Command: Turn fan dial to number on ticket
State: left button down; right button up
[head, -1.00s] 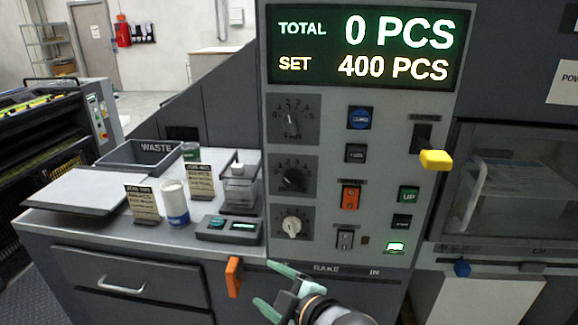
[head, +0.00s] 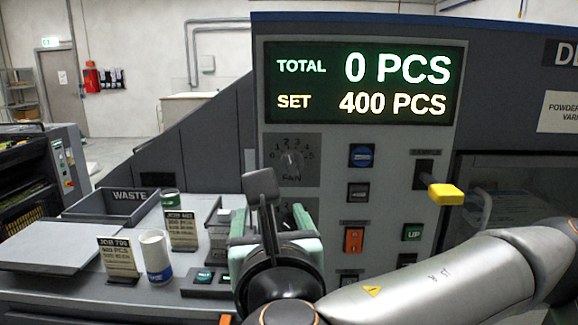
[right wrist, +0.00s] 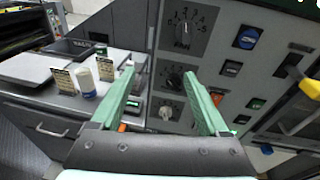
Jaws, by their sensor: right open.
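The fan dial (head: 290,162) is a dark knob with a numbered scale, marked FAN, on the grey panel below the display. Its pointer looks roughly upward; the exact number is unclear. It also shows in the right wrist view (right wrist: 185,32). Two tan job tickets stand on the counter, the front ticket (head: 119,262) and the rear ticket (head: 181,231). Their small print is too blurred to read surely. My right gripper (head: 269,213) is open and empty, in front of the panel below the fan dial, hiding the lower dials. Its green fingers are spread in the wrist view (right wrist: 158,73).
A display (head: 365,85) reads total 0, set 400 PCS. A yellow-tipped lever (head: 446,194) juts out at the right, above my arm. A white cup (head: 156,257), a waste tray (head: 112,205) and a small device (head: 205,281) crowd the counter.

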aim_at(290, 162)
jog(key=w+r, duration=0.1)
jog(key=w, duration=0.3)
jog(key=w+d+r+t+h+p, duration=0.1)
jog(key=w, duration=0.3)
jog(key=w+d+r+n+h+p, duration=0.1)
jog(key=w, duration=0.3)
jog(key=shift+d+r+t, duration=0.15)
jog(key=shift+d+t, duration=0.05)
jog(key=shift+t, duration=0.2)
grip_shut()
